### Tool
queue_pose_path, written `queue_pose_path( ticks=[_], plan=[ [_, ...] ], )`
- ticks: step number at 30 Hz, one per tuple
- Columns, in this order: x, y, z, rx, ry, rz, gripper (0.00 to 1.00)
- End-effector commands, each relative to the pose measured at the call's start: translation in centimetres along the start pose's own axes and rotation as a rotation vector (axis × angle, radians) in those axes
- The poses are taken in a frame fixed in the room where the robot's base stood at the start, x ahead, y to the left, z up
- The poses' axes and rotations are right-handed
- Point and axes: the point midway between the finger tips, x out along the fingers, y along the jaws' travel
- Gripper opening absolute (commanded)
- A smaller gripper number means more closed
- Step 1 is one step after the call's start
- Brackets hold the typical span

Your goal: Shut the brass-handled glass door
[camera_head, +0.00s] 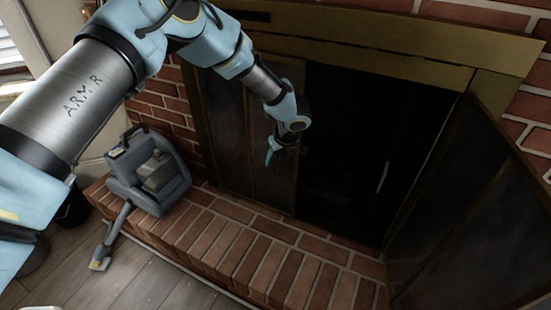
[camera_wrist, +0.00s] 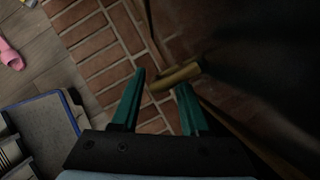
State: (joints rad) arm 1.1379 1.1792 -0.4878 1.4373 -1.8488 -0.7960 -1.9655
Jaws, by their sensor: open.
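The fireplace has dark glass doors in brass-coloured frames. In the head view, the left glass door (camera_head: 225,120) stands folded out partly across the dark opening, and the right glass door (camera_head: 465,225) stands swung open towards the front right. My gripper (camera_head: 272,156) is in front of the left door, small and dark in this view. In the wrist view, a brass handle (camera_wrist: 180,75) lies just ahead of the teal fingertips of my gripper (camera_wrist: 161,80), nearer the right finger. The fingers are open and apart. I cannot tell whether one touches the handle.
A raised brick hearth (camera_head: 275,255) runs along the front. A grey-blue machine (camera_head: 145,190) stands at its left, with a nozzle on the wood floor. A brass-coloured frame (camera_head: 370,45) tops the opening. The wrist view shows a pink object (camera_wrist: 10,54) on the floor.

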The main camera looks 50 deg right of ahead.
Motion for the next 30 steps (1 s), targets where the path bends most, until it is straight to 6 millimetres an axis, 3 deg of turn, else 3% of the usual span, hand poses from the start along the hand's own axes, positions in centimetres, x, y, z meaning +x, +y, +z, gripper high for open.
queue_pose_path(
  ticks=[15, 21, 30],
  plan=[
    [-8.9, -0.1, 0.2, -0.002, -0.003, -0.002, 0.45],
    [-10.3, -0.1, 0.1, 0.000, -0.002, -0.002, 0.45],
    [-10.4, -0.1, 0.1, 0.000, -0.001, -0.001, 0.45]
  ],
)
